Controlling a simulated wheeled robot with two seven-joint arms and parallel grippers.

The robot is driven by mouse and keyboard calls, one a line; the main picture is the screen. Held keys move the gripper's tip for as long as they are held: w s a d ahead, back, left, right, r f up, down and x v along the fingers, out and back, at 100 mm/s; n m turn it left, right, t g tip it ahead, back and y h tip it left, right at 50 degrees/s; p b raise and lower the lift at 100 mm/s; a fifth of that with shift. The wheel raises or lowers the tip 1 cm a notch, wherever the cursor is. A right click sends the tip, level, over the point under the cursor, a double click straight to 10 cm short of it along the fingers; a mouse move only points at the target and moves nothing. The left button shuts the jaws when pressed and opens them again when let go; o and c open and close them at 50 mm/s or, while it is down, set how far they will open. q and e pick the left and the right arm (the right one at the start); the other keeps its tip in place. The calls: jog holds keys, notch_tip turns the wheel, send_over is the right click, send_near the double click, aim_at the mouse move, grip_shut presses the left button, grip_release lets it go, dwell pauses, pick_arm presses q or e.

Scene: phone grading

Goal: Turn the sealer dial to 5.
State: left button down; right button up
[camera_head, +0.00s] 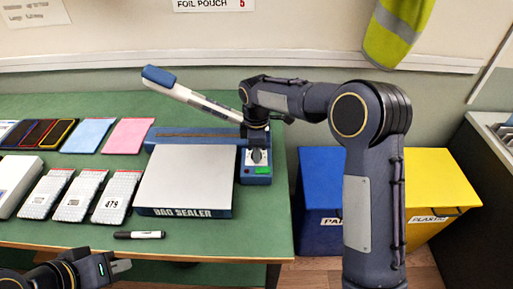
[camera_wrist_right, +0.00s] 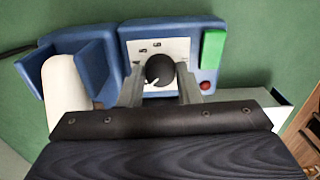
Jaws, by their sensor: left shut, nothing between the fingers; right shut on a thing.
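The bag sealer (camera_head: 195,135) is a blue machine with a raised white arm and a white platform marked BAG SEALER. Its black dial (camera_wrist_right: 159,69) sits on a white plate, with small markings above it that are too small to read for sure. My right gripper (camera_wrist_right: 160,82) is shut on the dial, one finger on each side. In the head view my right gripper (camera_head: 257,138) comes down over the sealer's right end and partly hides the dial. My left gripper (camera_head: 120,266) is shut and empty at the lower left, in front of the table.
A green switch (camera_wrist_right: 213,50) and a red light (camera_wrist_right: 206,86) sit right of the dial. A marker (camera_head: 140,235) lies in front of the sealer. Blue (camera_head: 320,190) and yellow (camera_head: 435,185) bins stand right.

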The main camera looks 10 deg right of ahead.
jog(key=m, duration=0.4)
jog(key=shift+m, duration=0.3)
jog(key=m+p, duration=0.1)
jog(key=m, duration=1.3)
jog(key=shift+m+p, duration=0.3)
jog(key=shift+m, duration=0.1)
jog(key=o, duration=1)
jog(key=shift+c, duration=0.2)
